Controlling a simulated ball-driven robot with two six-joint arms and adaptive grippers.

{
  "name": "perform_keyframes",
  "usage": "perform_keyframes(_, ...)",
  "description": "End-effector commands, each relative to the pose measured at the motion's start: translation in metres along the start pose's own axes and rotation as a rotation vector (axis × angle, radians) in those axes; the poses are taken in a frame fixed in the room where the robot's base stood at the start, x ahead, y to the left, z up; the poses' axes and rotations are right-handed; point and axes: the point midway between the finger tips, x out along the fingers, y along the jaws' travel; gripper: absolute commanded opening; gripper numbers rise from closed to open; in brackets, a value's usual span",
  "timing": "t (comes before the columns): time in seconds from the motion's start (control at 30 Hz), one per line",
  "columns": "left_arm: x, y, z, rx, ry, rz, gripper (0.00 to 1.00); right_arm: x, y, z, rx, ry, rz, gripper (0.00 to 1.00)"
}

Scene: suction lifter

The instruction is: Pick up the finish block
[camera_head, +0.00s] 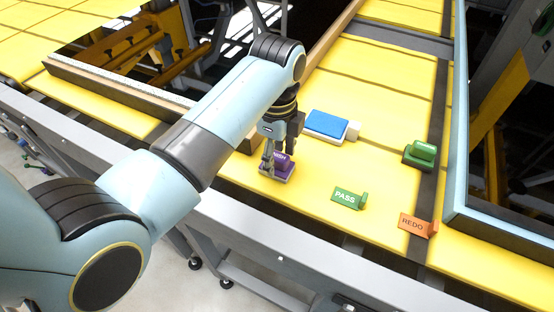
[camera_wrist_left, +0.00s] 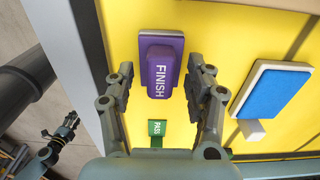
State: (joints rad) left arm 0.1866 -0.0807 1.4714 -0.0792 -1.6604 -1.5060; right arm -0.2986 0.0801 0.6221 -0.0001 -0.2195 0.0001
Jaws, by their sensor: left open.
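The finish block (camera_wrist_left: 160,76) is purple with white lettering and lies on the yellow table surface. In the wrist view it sits between and just beyond the fingertips of my left gripper (camera_wrist_left: 158,82), which is open around its lettered end. I cannot tell whether either finger touches it. In the head view my left gripper (camera_head: 270,156) points down over the block (camera_head: 284,162) and hides part of it.
A blue-topped pad (camera_head: 327,124) with a white block lies beside it. A green PASS block (camera_head: 348,198), an orange REDO block (camera_head: 416,226) and another green block (camera_head: 420,152) lie to the right. A light-blue frame (camera_head: 461,120) stands at the right. A grey rail (camera_head: 250,245) borders the table.

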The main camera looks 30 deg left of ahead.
Motion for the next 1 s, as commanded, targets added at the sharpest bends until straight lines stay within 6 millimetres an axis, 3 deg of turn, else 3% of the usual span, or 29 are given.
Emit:
perform_keyframes(0.3, 0.0080, -0.0002, 0.0002, -0.001, 0.000, -0.001, 0.53, -0.0007, -0.0002, -0.0025, 0.000, 0.003, 0.000, 0.40)
perform_keyframes(0.7, 0.0084, 0.0003, 0.0003, -0.001, 0.000, 0.000, 0.00, -0.0009, -0.0004, 0.0044, 0.000, -0.007, -0.001, 0.40)
perform_keyframes(1.0, 0.0085, 0.0004, 0.0004, -0.001, -0.001, 0.002, 0.00, -0.0008, -0.0005, 0.0040, 0.000, -0.007, -0.001, 0.40)
